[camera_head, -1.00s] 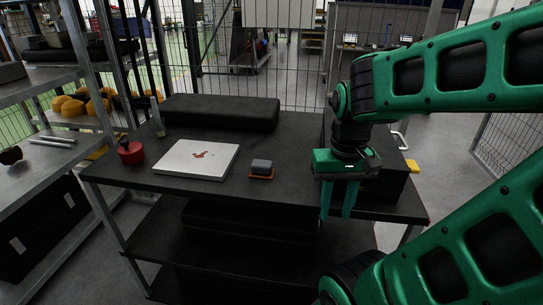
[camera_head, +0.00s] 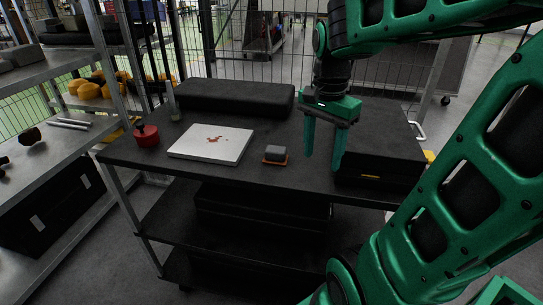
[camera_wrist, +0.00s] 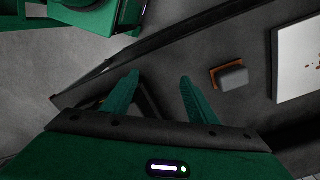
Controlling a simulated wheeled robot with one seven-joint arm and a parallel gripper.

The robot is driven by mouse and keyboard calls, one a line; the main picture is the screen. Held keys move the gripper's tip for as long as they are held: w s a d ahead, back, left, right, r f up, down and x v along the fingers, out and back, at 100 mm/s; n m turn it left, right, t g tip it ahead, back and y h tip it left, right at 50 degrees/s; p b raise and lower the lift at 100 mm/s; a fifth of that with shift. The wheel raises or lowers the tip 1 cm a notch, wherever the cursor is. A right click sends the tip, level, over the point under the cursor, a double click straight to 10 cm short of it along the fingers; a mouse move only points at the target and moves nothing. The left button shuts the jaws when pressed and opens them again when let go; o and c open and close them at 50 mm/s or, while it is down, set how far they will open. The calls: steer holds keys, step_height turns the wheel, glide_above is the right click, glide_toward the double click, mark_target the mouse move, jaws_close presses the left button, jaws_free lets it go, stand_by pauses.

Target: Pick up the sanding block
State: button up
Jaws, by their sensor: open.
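The sanding block (camera_head: 276,153) is a small grey block with an orange-brown base. It lies on the dark top of the cart (camera_head: 225,179), right of a white panel. In the wrist view the sanding block (camera_wrist: 231,76) shows right of the fingers, with its orange edge at the left and top. My gripper (camera_head: 322,163) is green, points down and is open and empty. It is to the right of the sanding block, apart from it and above the cart top. In the wrist view my gripper's fingers (camera_wrist: 160,85) stand spread with nothing between them.
A white panel (camera_head: 212,142) with reddish-brown marks lies left of the block. A red round object (camera_head: 147,136) stands at the cart's left. A long black case (camera_head: 235,96) lies along the back. A black box (camera_head: 378,160) stands at the right, close to my gripper.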

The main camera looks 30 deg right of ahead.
mark_target(276, 148)
steer(key=w+a+r+m, duration=0.2)
steer(key=w+m, duration=0.4)
steer(key=w, duration=0.1)
steer(key=w+a+r+m, duration=0.2)
steer(key=w+m, duration=0.4)
steer(key=w, duration=0.1)
steer(key=f, duration=0.5)
steer(key=shift+s+d+f, duration=0.1)
steer(key=shift+d, duration=0.15)
steer(key=shift+w+f, duration=0.2)
steer(key=shift+f, duration=1.1)
steer(key=shift+w+f, duration=0.15)
steer(key=shift+f, duration=1.15)
steer(key=shift+c, duration=0.7)
steer(key=c, duration=0.8)
